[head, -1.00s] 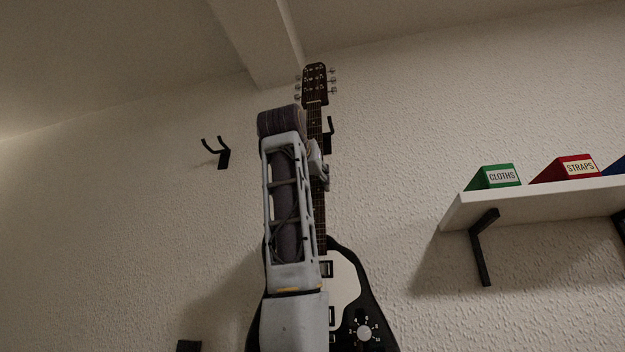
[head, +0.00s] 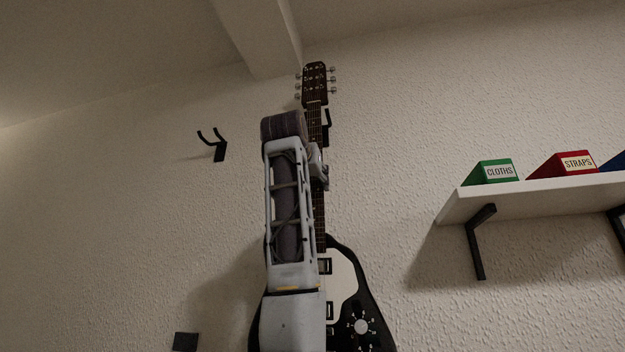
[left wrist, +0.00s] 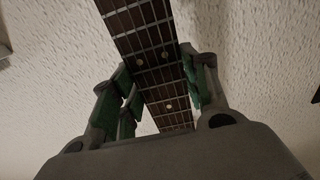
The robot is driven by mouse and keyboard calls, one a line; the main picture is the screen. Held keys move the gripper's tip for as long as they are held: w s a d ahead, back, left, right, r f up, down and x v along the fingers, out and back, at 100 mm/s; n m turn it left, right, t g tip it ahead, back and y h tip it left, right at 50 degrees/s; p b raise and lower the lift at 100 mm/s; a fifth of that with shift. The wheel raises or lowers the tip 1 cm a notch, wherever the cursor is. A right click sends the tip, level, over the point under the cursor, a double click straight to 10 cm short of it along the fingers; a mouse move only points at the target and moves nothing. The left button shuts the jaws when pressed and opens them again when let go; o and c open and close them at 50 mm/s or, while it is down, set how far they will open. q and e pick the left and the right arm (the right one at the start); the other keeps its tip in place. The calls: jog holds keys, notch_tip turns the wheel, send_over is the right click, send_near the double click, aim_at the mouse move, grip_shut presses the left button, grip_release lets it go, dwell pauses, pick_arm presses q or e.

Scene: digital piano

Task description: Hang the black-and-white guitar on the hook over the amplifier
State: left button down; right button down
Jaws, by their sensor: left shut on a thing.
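The black-and-white guitar (head: 343,270) is upright in the head view, its headstock (head: 315,83) at the top and its body low, partly behind my left arm. My left gripper (head: 321,168) is at the neck, mostly hidden behind my arm. In the left wrist view the fretted neck (left wrist: 152,45) runs between the green-padded fingers of my left gripper (left wrist: 158,88), which is shut on it. A black hook (head: 327,124) shows just right of the neck below the headstock, partly hidden. The amplifier and my right gripper are not in view.
A second, empty two-pronged hook (head: 215,144) is on the wall at left. A white shelf (head: 540,197) on black brackets at right holds a green CLOTHS box (head: 490,172) and a red STRAPS box (head: 563,164). Bare wall lies between shelf and guitar.

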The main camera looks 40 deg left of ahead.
pick_arm(q)
jog(key=shift+p+x, duration=0.65)
jog(key=shift+x, duration=2.2)
jog(key=shift+f+b, duration=0.4)
jog(key=shift+f, duration=0.3)
jog(key=c, duration=1.1)
grip_release()
jog(key=o, duration=0.4)
jog(key=shift+s+d, duration=0.15)
jog(key=shift+s+d+f+b, duration=0.15)
jog(key=shift+s+f+b, duration=0.15)
jog(key=shift+b, duration=0.2)
jog(key=shift+b+v, duration=0.7)
jog(key=shift+v, duration=1.25)
